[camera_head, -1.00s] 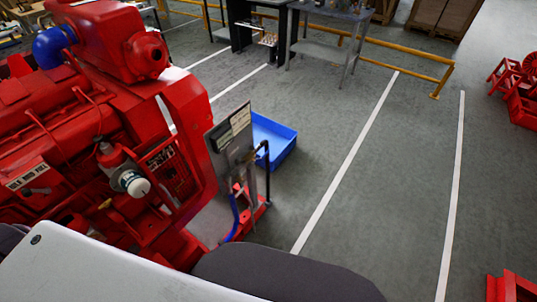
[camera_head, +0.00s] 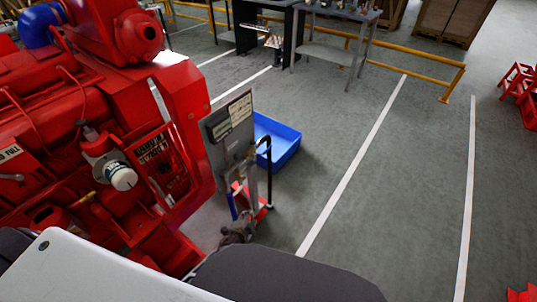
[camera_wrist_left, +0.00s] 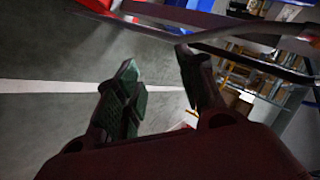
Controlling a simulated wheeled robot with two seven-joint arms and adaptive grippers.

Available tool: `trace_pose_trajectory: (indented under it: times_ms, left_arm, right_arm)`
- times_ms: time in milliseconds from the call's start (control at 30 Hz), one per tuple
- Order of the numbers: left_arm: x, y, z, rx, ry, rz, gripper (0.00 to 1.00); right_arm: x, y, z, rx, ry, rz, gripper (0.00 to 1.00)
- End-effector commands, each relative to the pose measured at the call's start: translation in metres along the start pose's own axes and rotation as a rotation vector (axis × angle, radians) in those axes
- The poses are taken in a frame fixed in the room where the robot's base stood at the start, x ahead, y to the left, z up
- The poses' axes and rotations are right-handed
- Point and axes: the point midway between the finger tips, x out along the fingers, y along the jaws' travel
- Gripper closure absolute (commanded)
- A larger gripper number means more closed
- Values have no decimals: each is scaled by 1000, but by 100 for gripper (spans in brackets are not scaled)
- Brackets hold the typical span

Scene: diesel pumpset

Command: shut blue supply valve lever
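A narrow upright blue part (camera_head: 232,206), which looks like the supply valve lever, shows in the head view below the grey panel (camera_head: 231,122). My left gripper (camera_head: 237,232) is small and dark at its lower end and covers part of it; I cannot tell whether they touch. In the left wrist view my left gripper (camera_wrist_left: 157,68) is open, its two fingers apart with nothing clearly between them. A grey curved bar (camera_wrist_left: 235,32) passes close beyond the right finger. The lever cannot be made out surely there. My right gripper is not in view.
The red engine (camera_head: 100,110) fills the left of the head view. A black bent pipe (camera_head: 269,165) stands right of the panel. A blue tray (camera_head: 284,142) lies on the floor behind it. The floor to the right is open up to the yellow rail (camera_head: 415,68).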

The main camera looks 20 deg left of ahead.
Motion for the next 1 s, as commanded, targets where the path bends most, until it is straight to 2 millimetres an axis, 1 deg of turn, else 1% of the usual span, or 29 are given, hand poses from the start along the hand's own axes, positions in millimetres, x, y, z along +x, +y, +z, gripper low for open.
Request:
trace_pose_trajectory:
  times_ms: [33,200,467,667,800,900,1000]
  left_arm:
    - [5,-9,-7,25,16,-31,61]
    - [9,-47,-33,110,61,-132,61]
    - [4,-104,-72,236,115,-297,61]
    - [-10,-146,-100,327,145,-432,61]
    - [-23,-172,-118,385,158,-523,61]
    - [-32,-187,-127,415,163,-573,61]
    - [-38,-196,-133,434,166,-605,61]
  right_arm:
    - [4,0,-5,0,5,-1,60]
    - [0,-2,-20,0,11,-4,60]
    - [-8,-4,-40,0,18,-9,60]
    - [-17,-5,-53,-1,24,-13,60]
    - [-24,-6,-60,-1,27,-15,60]
    - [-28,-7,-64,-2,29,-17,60]
    - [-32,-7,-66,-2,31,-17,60]
